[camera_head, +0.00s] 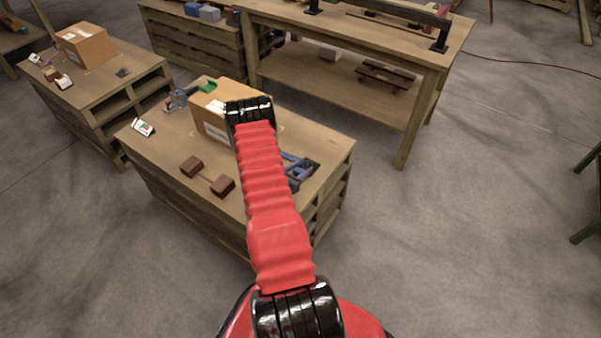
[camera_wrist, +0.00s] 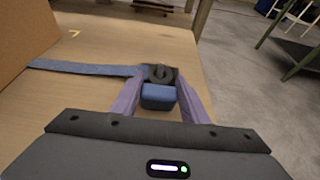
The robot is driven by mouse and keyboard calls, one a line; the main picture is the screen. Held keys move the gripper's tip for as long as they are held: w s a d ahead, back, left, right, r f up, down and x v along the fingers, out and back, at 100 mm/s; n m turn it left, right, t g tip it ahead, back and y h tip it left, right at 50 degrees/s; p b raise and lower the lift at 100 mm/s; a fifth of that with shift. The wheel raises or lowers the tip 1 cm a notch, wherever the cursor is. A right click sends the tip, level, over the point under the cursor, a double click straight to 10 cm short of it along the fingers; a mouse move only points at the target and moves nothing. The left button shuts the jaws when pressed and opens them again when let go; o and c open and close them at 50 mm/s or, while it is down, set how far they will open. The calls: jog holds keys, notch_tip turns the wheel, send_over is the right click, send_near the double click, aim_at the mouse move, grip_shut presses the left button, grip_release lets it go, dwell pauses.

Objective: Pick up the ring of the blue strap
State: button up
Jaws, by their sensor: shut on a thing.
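The blue strap (camera_wrist: 85,69) lies flat on the wooden tabletop in the wrist view, running in from the left. At its right end is a dark grey ring (camera_wrist: 160,73), with a blue block-like piece (camera_wrist: 158,97) just in front of it. My gripper (camera_wrist: 158,88) has its two purplish fingers on either side of these pieces and is shut on the ring end. How much of the ring lies between the fingers is partly hidden. In the head view my red arm covers the gripper, and blue parts (camera_head: 298,163) show to its right.
A cardboard box (camera_head: 211,108) stands on the same table, left of the strap; it also shows in the wrist view (camera_wrist: 25,35). Two brown blocks (camera_head: 207,177) lie near the front edge. A larger workbench (camera_head: 345,38) stands behind. The floor to the right is largely open.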

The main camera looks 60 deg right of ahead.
jog(key=shift+r, duration=5.05)
jog(key=w+a+r+n+t, duration=0.2)
jog(key=w+a+t, duration=0.1)
jog(key=w+a, duration=0.9)
jog(key=w+a+r+n+t, duration=0.25)
jog(key=w+a, duration=0.75)
jog(key=a, duration=0.5)
jog(key=a+r+n+t+y, duration=0.1)
jog(key=a+r+n+t, duration=0.1)
jog(key=a, duration=1.4)
jog(key=w+a+r+n+t+y, duration=0.1)
jog(key=a+r+n+t, duration=0.2)
jog(key=a, duration=1.4)
jog(key=shift+w+a+y, duration=0.15)
jog(key=shift+y, duration=0.25)
